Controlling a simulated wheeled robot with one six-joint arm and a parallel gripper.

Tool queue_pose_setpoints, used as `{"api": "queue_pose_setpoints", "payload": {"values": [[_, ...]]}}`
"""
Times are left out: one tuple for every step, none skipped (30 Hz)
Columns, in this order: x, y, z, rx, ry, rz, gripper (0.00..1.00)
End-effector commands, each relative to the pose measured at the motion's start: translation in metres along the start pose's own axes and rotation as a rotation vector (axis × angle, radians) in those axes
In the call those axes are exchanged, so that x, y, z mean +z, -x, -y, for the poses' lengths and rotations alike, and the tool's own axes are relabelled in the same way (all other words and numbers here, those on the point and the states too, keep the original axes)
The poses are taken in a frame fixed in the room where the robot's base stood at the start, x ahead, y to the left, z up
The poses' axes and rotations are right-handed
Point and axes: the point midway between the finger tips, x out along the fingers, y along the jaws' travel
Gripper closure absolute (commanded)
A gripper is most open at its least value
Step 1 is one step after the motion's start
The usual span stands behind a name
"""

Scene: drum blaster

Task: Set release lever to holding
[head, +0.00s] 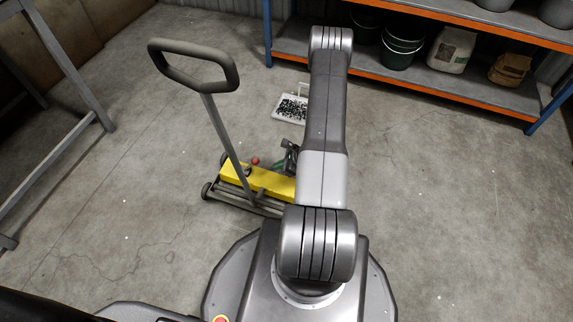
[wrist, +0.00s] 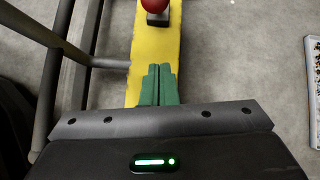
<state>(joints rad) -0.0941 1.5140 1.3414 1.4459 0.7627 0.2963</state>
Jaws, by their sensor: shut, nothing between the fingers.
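A sweeper with a yellow body (head: 238,177) stands on the floor in the head view, left of my arm; its yellow top also shows in the wrist view (wrist: 155,50). A red knob (head: 255,161), likely the release lever's end, sits on the yellow body. In the wrist view the red knob (wrist: 155,6) is cut by the top edge, on a small dark base. My gripper (wrist: 158,72) has its green fingers together and empty, over the yellow body and below the knob in the picture, apart from it. In the head view my arm hides part of the sweeper.
The sweeper's handle (head: 205,75) rises tall to the left of my arm. A white tray (head: 278,113) with black bits lies on the floor beyond. An orange and blue shelf (head: 450,40) with buckets and bags stands at the back. A metal frame (head: 60,165) stands at left. Floor at right is clear.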

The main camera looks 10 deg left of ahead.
Motion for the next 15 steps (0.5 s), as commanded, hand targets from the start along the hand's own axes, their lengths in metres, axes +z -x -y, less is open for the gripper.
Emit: {"api": "queue_pose_setpoints", "payload": {"values": [[-0.002, -0.014, -0.001, 0.002, 0.002, 0.0, 1.0], [-0.002, -0.02, -0.001, 0.001, 0.002, 0.0, 1.0], [-0.002, -0.027, -0.001, 0.001, 0.002, -0.001, 1.0], [0.007, -0.025, 0.001, 0.0, 0.005, 0.0, 1.0], [0.013, -0.026, 0.001, 0.0, 0.005, 0.0, 1.0], [0.018, -0.027, 0.0, 0.0, 0.002, 0.0, 1.0], [0.022, -0.028, 0.0, 0.0, 0.002, 0.0, 1.0], [0.026, -0.028, 0.001, 0.0, 0.003, 0.0, 1.0], [0.029, -0.029, 0.001, 0.0, 0.003, 0.0, 1.0], [0.032, -0.029, 0.001, 0.0, 0.002, 0.0, 1.0], [0.034, -0.03, 0.0, 0.0, 0.002, 0.0, 1.0], [0.036, -0.03, 0.0, 0.0, 0.002, 0.0, 1.0], [0.037, -0.03, 0.0, 0.0, 0.001, 0.0, 1.0], [0.038, -0.03, 0.0, 0.0, 0.001, 0.0, 1.0], [0.039, -0.03, 0.0, 0.0, 0.0, 0.0, 1.0]]}}
